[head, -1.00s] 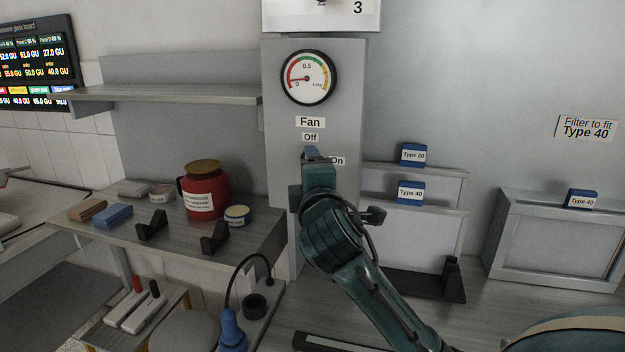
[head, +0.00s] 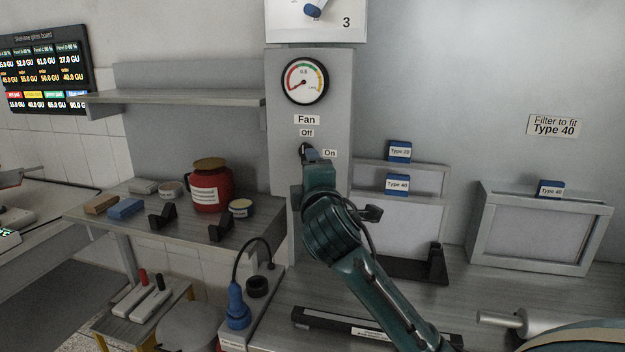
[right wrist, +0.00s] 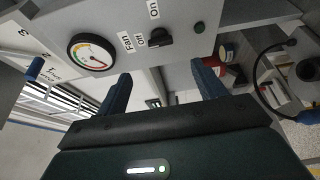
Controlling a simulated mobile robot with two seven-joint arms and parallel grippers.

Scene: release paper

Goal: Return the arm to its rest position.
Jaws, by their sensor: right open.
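My right arm reaches up from the lower right in the head view, with its gripper (head: 309,153) in front of the fan panel (head: 278,100), just below the "Off" label and left of the "On" label. The right wrist view shows this gripper (right wrist: 162,70) open, its two blue fingers wide apart with nothing between the tips. The black fan switch (right wrist: 160,38) stands on the panel beyond the fingers and appears apart from them. In the head view the arm and gripper largely hide the switch. My left gripper is in neither view.
A round gauge (head: 304,82) sits above the fan label. A shelf (head: 180,97) juts out at left. Below it a side table holds a red jar (head: 209,187) and black holders. Filter frames (head: 540,228) stand at right. A blue plug (head: 237,305) and cable are lower left.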

